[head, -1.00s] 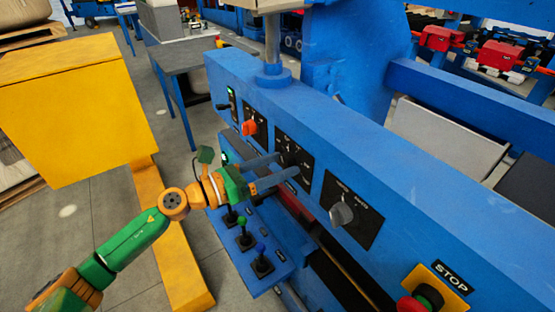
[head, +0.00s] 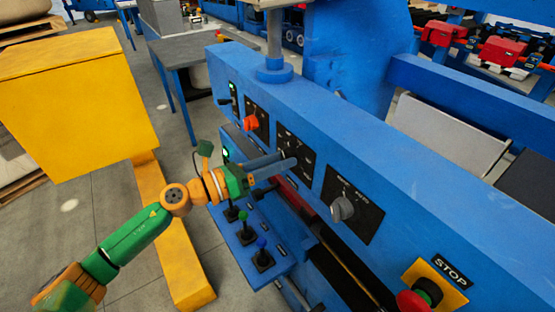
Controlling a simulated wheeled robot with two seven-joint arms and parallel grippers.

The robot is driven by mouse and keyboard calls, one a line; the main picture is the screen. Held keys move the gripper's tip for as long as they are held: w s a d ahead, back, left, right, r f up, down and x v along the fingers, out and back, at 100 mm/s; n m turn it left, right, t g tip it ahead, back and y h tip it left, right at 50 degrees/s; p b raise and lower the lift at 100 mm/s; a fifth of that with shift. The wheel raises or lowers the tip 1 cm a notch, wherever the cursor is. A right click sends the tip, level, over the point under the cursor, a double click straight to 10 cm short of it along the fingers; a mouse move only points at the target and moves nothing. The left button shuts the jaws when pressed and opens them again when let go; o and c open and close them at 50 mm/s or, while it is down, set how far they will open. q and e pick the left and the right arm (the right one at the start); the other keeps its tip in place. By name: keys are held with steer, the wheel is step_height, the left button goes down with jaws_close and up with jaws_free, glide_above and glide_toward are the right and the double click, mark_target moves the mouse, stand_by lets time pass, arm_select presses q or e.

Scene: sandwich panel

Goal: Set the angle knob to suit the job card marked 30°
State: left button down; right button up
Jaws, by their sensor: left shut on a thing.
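My left gripper (head: 288,158) reaches from the left to the dark dial plate (head: 302,148) on the front of the blue machine. Its two grey fingers are close together over the plate and shut on the angle knob, which they hide almost wholly. I cannot tell where the knob points, and the plate's white marks are too small to read. I see no job card marked 30°. My right gripper is not in view.
A red-orange knob (head: 251,122) sits to the left on the panel, and a grey selector knob (head: 342,208) to the right. Levers with green (head: 243,215) and blue (head: 262,242) tops stand below my gripper. A red stop button (head: 412,300) is at the lower right.

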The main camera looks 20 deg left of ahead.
arm_select(q)
steer(key=n+p, duration=0.2)
steer(key=n, duration=0.6)
steer(key=shift+r+t, duration=0.1)
steer(key=shift+t, duration=0.3)
steer(key=shift+s+d+n+t+y+p, duration=0.15)
steer(key=shift+n+p, duration=0.85)
steer(key=shift+n, duration=1.3)
steer(key=shift+w+a+n+t+y+p, duration=0.1)
steer(key=shift+n+t+y+p, duration=0.15)
steer(key=shift+n+p, duration=1.4)
steer(key=shift+n+b, duration=0.65)
steer(key=shift+n, duration=0.1)
steer(key=shift+c, duration=1.6)
jaws_free()
steer(key=shift+d, duration=0.1)
steer(key=shift+f, duration=0.2)
